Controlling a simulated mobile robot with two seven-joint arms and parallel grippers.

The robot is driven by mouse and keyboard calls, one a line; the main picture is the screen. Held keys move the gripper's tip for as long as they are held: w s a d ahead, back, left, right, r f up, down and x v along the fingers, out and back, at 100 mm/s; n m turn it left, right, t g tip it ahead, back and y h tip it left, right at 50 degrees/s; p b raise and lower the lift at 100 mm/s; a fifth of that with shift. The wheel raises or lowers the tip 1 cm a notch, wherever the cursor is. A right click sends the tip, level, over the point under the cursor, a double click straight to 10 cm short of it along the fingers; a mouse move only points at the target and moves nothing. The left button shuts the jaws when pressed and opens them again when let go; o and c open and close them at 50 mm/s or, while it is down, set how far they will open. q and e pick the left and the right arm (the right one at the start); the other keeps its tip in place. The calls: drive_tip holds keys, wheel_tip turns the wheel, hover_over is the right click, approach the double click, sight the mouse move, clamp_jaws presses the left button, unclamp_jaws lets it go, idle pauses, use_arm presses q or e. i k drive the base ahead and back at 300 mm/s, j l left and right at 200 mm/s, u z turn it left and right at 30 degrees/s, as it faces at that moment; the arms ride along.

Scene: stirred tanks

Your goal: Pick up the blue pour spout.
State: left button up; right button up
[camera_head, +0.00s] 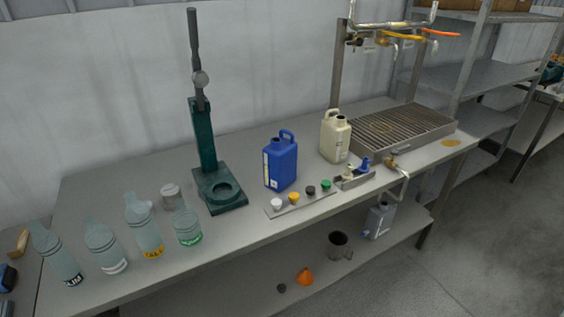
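A small blue piece that looks like the pour spout (364,164) stands at the right end of a small metal holder (346,183) near the front edge of the bench. A pale piece sits beside it in the same holder. The cream jug (336,138) stands just behind and to the left of the holder. A brass tap (391,163) is close to the right of the blue piece. Its fine shape is too small to make out. Neither of my grippers is in view.
A blue jug (281,163) stands left of the cream jug, behind a strip of coloured caps (300,204). A green press (217,188) and several bottles (143,227) stand farther left. A grated tray (399,132) is behind right. An orange funnel (305,276) is on the lower shelf.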

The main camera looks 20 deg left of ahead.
sight(362, 169)
drive_tip(key=u, duration=0.45)
drive_tip(key=i+l+u, duration=0.15)
drive_tip(key=l+u, duration=0.2)
drive_tip(key=i+l+u, duration=0.1)
drive_tip(key=l+u, duration=0.25)
drive_tip(key=i+l+u, duration=0.1)
drive_tip(key=l, duration=0.35)
drive_tip(key=l+u, duration=0.15)
drive_tip(key=l, duration=0.3)
drive_tip(key=i, duration=0.05)
